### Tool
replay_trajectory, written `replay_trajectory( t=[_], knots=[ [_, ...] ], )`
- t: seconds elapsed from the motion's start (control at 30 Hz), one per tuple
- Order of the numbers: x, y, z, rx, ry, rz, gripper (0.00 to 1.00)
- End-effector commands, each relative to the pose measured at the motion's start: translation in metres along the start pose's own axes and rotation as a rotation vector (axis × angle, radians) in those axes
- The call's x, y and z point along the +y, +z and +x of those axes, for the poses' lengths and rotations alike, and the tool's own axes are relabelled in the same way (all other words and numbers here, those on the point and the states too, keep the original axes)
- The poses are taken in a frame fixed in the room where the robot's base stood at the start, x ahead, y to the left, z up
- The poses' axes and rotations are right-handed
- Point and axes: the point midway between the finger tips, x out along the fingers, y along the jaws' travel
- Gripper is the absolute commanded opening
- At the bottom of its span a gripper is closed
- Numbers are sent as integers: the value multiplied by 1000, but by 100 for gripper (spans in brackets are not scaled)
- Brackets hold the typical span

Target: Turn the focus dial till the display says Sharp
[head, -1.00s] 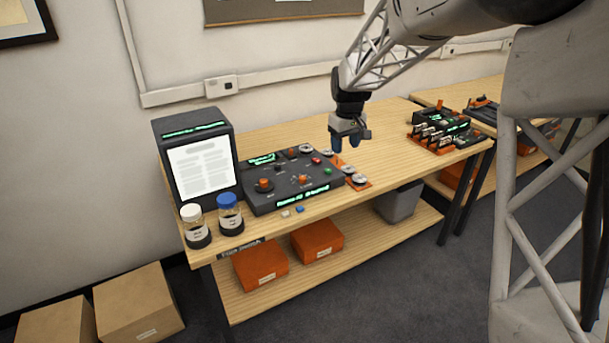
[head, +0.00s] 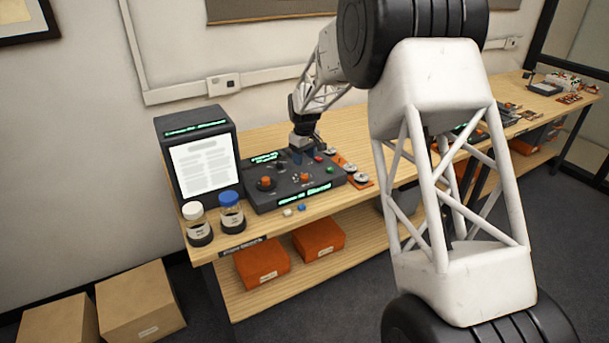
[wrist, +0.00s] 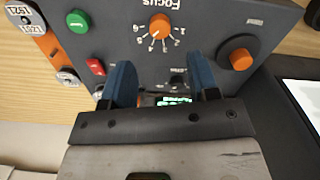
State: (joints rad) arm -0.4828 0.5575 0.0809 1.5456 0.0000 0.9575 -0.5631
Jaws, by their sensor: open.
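The focus dial (wrist: 160,24) is an orange knob with a ring of numbers and an upside-down "Focus" label in the wrist view. In the head view the dial (head: 306,178) sits on the dark control panel (head: 262,202). My gripper (wrist: 161,68) is open and empty, its two blue fingers apart. The dial lies ahead of the fingertips, not between them. In the head view my gripper (head: 303,158) hangs low over the panel's back part. The panel's green front display (head: 305,193) is too small to read surely; in the wrist view the gripper partly hides a display (wrist: 170,100).
Another orange knob (wrist: 238,58) is to the dial's right, with green (wrist: 78,20) and red (wrist: 96,66) buttons to the left in the wrist view. A lit document screen (head: 204,167) and two jars (head: 231,212) stand left of the panel. Round tags (head: 362,174) lie at its right.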

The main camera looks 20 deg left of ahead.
Motion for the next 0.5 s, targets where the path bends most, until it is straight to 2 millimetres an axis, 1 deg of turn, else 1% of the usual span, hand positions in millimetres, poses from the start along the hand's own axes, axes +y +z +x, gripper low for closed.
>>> replay_trajectory(
  t=[0.33, 0.5],
  knots=[
    [0, 1, 1, 0, 0, 1, 55],
    [0, 1, 10, -1, -1, 1, 55]
  ],
)
